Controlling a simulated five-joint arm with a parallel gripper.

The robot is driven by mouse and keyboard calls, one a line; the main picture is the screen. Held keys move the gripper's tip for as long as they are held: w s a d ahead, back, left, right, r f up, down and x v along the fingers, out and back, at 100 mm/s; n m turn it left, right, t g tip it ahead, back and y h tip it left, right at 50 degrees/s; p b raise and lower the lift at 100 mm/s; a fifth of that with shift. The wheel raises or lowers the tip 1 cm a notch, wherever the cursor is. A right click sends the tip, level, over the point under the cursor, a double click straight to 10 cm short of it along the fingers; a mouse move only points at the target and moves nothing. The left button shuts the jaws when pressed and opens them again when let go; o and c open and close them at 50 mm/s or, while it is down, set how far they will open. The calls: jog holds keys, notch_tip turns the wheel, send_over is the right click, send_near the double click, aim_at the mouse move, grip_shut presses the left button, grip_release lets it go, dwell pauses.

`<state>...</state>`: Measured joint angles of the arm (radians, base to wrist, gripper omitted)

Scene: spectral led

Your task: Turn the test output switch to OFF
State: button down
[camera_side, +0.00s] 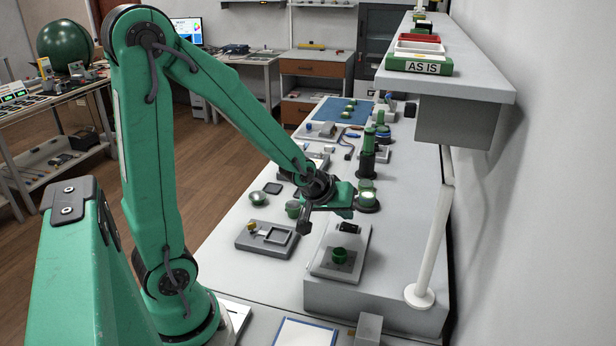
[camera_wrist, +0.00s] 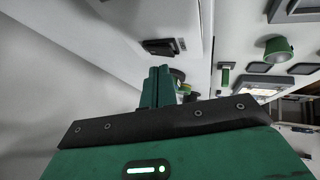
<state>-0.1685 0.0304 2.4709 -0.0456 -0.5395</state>
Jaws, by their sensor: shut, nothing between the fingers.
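My gripper (camera_side: 345,211) is above the workbench, over the far end of a light grey panel (camera_side: 325,264). Its fingers are shut and empty; in the wrist view the green fingertips (camera_wrist: 160,70) are together. A black rocker-like switch (camera_side: 349,228) sits on the panel, just below and in front of my gripper. In the wrist view a black switch (camera_wrist: 163,47) lies just beyond the fingertips, with a small gap in the picture. Its label and position cannot be read.
A grey fixture (camera_side: 258,243) stands left of the panel. A lit round lamp (camera_side: 367,200) and a dark green cylinder (camera_side: 367,160) stand close behind my gripper. A white post (camera_side: 430,250) and overhead shelf (camera_side: 470,80) bound the right side.

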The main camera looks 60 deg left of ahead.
aim_at(347, 228)
jog(key=shift+f, duration=0.7)
dwell(1.5)
jog(key=shift+r, duration=0.15)
jog(key=shift+d+r, duration=0.1)
jog(key=shift+r, duration=0.45)
jog(key=shift+r, duration=0.15)
dwell(0.4)
jog(key=shift+w+d+r, duration=0.15)
jog(key=shift+r, duration=1.05)
jog(key=shift+w+d+r, duration=0.15)
jog(key=shift+r, duration=1)
